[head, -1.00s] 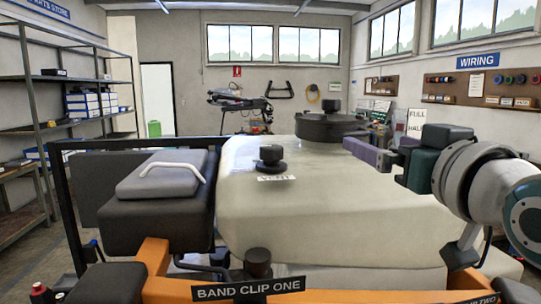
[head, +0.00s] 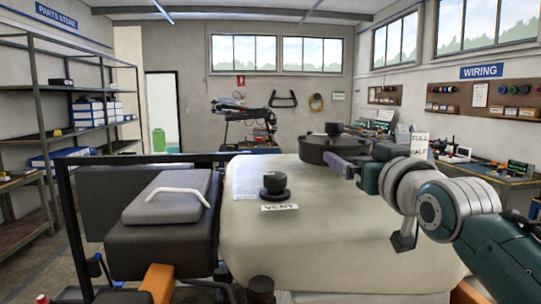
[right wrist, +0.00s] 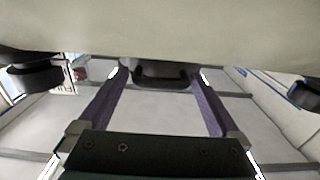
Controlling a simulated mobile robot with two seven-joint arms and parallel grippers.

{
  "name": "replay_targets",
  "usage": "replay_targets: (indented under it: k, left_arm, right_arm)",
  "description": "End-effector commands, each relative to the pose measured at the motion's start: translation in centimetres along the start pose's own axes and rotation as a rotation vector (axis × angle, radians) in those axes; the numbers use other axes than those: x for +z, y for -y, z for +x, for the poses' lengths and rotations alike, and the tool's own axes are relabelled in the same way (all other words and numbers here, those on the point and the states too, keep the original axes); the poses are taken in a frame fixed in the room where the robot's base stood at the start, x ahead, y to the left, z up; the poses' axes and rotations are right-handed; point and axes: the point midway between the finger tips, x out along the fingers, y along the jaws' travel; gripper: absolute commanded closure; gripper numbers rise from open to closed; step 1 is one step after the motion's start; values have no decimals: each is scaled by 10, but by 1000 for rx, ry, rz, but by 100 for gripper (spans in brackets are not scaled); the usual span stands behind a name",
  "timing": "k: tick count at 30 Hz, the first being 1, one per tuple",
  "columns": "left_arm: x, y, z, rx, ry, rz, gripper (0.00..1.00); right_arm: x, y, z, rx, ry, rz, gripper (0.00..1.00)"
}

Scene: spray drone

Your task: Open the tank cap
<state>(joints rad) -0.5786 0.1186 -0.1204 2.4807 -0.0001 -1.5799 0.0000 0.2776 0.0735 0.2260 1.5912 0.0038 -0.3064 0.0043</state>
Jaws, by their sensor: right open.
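The pale tank (head: 300,235) fills the middle of the head view. Its wide, round black tank cap (head: 323,147), with a small knob (head: 333,128) on top, lies flat at the tank's far end. My right gripper (head: 338,163) reaches in from the right, its purple fingers at the cap's near right side. In the right wrist view the two fingers (right wrist: 158,78) are spread, with a dark piece (right wrist: 155,70) between their tips; whether they touch it I cannot tell. My left gripper is not in view.
A small black vent knob (head: 274,187) stands on the tank nearer me, by a VENT label (head: 280,207). A dark box with a white handle (head: 178,192) stands left of the tank. A black frame bar (head: 130,160) runs behind it. Shelves (head: 75,140) line the left wall.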

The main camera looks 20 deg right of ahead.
Motion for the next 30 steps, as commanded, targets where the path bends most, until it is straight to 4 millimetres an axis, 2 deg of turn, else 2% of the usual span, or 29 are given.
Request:
replay_targets:
  k: [2,27,30]
  left_arm:
    - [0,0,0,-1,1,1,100]
    - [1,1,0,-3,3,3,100]
    - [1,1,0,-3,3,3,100]
  right_arm:
    - [0,0,0,0,0,0,1]
    - [0,-2,0,3,1,-1,95]
    - [0,-2,0,4,1,-1,100]
